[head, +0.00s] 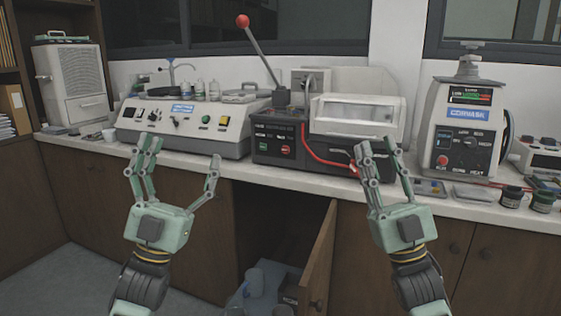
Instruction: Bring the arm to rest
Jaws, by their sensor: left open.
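My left gripper (182,160) is raised in front of the counter, left of centre. Its green fingers are spread wide with nothing between them, and they overlap the front of a beige control-panel machine (185,118) in the picture. My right gripper (379,150) is raised right of centre. Its fingers stand apart, closer together than the left ones, with no object seen between them. They overlap the right end of a dark machine (280,140) with a red-knobbed lever (258,50) and a clear-windowed cover (356,112). Both wrists point up and away from me.
A white counter (235,170) runs across the view above brown cabinets. One cabinet door (318,262) stands open between my arms, with items inside. A red hose (318,157) runs along the dark machine. A white machine (461,135) and small jars (511,197) stand at right.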

